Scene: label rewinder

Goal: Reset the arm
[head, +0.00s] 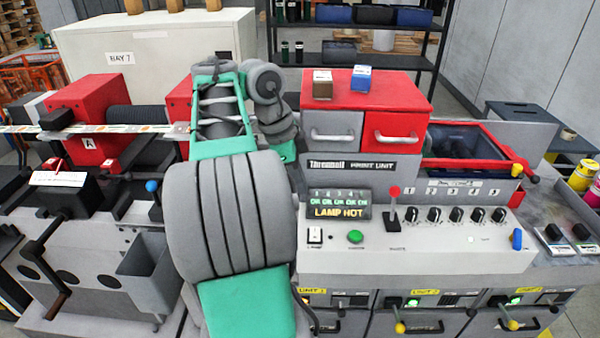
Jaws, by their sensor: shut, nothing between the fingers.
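My own arm, green and grey, rises from the bottom centre in the head view. Its thick grey ribbed part stands in front of the machine, and a green frame-like link goes up and back from it. Beyond that, grey rounded joints bend over to the right and come down close to the left side of the red-topped print unit (365,92). I cannot tell whether they touch it. My gripper's fingers do not show; the arm's end is hidden behind its own links and the machine. I see nothing held.
The control panel (450,245) has a red-knobbed lever (393,203), several black knobs and a lamp display (339,212). A small brown box (322,84) and a blue box (361,78) stand on the print unit. A printed label strip (95,129) crosses at left. A black crank (45,255) stands lower left.

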